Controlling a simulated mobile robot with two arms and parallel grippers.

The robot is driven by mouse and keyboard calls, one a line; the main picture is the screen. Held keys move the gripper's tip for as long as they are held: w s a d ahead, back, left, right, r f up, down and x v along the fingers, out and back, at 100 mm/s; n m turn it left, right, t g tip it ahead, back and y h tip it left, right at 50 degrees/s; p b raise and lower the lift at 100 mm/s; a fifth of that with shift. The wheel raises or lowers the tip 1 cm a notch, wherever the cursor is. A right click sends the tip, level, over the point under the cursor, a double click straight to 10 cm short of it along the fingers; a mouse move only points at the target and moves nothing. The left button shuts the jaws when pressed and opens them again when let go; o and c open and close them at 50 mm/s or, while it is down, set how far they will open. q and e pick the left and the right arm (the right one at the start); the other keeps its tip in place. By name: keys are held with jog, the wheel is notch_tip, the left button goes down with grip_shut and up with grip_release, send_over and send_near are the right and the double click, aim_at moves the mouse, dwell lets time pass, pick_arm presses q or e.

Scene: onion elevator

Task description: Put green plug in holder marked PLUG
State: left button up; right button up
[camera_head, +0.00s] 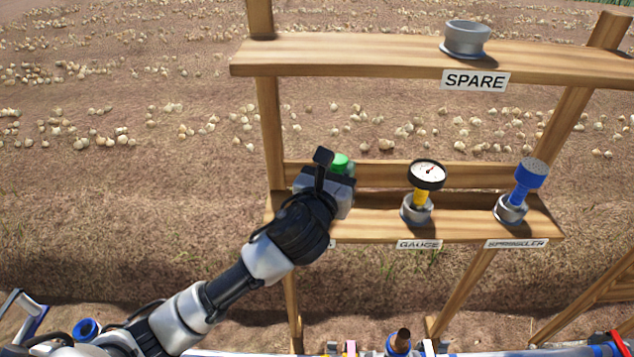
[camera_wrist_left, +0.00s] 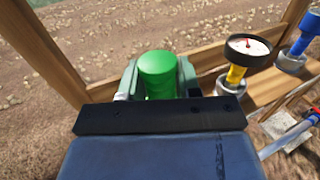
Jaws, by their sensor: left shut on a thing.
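The green plug (camera_head: 340,162) is between the jaws of my left gripper (camera_head: 332,172), at the left end of the lower wooden shelf. In the left wrist view the green plug (camera_wrist_left: 159,74) stands upright between the fingers of my left gripper (camera_wrist_left: 160,85), which is shut on it. My gripper and arm hide the holder at that end and nearly all of its label, so I cannot tell whether the plug is inside a holder or above it. My right gripper is not in view.
On the lower shelf (camera_head: 380,225) a gauge (camera_head: 427,175) stands in the GAUGE holder and a blue sprinkler (camera_head: 529,180) in the SPRINKLER holder. An empty grey holder (camera_head: 466,38) sits on the upper shelf (camera_head: 350,55) above the SPARE label. Wooden posts frame the shelves.

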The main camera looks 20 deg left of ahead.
pick_arm(q)
jog(key=w+a+f, duration=0.1)
jog(key=f, duration=0.1)
jog(key=w+a+f, duration=0.1)
jog(key=a+f, duration=0.1)
jog(key=f, duration=0.1)
jog(key=w+a+f, duration=0.1)
jog(key=a+f, duration=0.1)
jog(key=f, duration=0.1)
jog(key=shift+w+a+p, duration=0.2)
jog(key=shift+w+p, duration=0.15)
jog(key=shift+p, duration=0.05)
jog(key=shift+f, duration=0.25)
jog(key=o, duration=1)
jog(key=shift+c, duration=0.2)
